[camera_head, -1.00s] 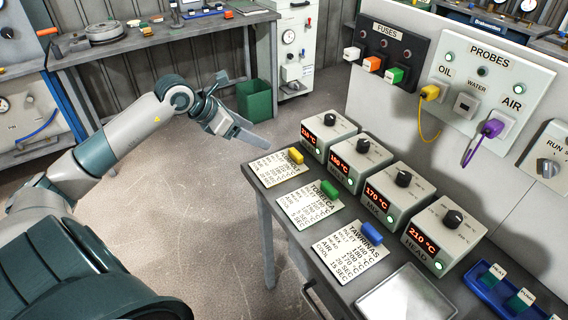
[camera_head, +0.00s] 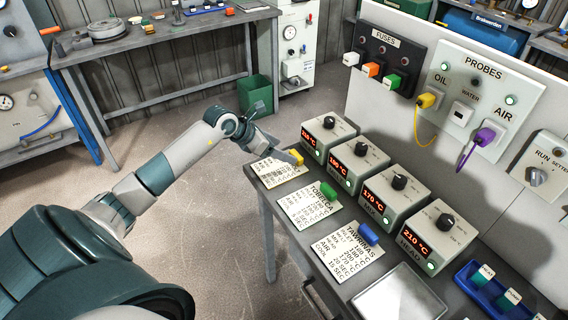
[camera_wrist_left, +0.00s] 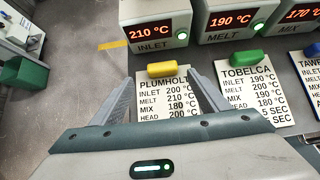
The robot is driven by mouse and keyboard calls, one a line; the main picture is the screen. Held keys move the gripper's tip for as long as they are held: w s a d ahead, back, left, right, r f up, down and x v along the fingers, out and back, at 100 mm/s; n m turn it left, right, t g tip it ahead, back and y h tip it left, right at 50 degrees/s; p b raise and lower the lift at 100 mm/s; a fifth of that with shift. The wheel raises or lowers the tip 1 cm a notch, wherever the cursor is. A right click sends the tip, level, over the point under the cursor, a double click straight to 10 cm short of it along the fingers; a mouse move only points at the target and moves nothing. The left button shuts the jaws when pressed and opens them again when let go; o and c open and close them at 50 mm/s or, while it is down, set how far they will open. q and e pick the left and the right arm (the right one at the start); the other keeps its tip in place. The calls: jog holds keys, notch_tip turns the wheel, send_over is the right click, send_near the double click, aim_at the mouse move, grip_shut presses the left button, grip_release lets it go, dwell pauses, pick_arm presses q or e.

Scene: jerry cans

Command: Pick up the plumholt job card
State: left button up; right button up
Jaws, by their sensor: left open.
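The plumholt job card (camera_head: 277,174) is a cream card with a yellow block (camera_head: 296,157) at its top edge, lying at the left end of the workbench. It also shows in the left wrist view (camera_wrist_left: 165,99), with the name PLUMHOLT readable. My left gripper (camera_head: 291,157) is open at the card. In the left wrist view its two fingers (camera_wrist_left: 165,90) stand on either side of the card, with the yellow block just beyond and between the tips. I cannot tell whether the fingers touch the card. My right gripper is not in view.
The TOBELCA card (camera_head: 308,208) with a green block and the TAWRINAS card (camera_head: 346,252) with a blue block lie to the right. Several temperature boxes (camera_head: 362,172) stand close behind the cards. A grey tray (camera_head: 400,297) lies at the front right. A green bin (camera_head: 255,95) stands on the floor.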

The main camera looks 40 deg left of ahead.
aim_at(279, 165)
pick_arm(q)
jog(key=shift+w+d+f+p, duration=0.15)
jog(key=shift+w+f+p, duration=0.05)
jog(key=shift+p, duration=0.2)
jog(key=p+x, duration=0.2)
jog(key=x, duration=0.1)
jog(key=shift+w+d+f, duration=0.1)
jog(key=shift+d+f, duration=0.15)
jog(key=shift+f, duration=0.05)
jog(key=shift+w+f, duration=0.25)
jog(key=shift+f, duration=0.15)
jog(key=c, duration=1.2)
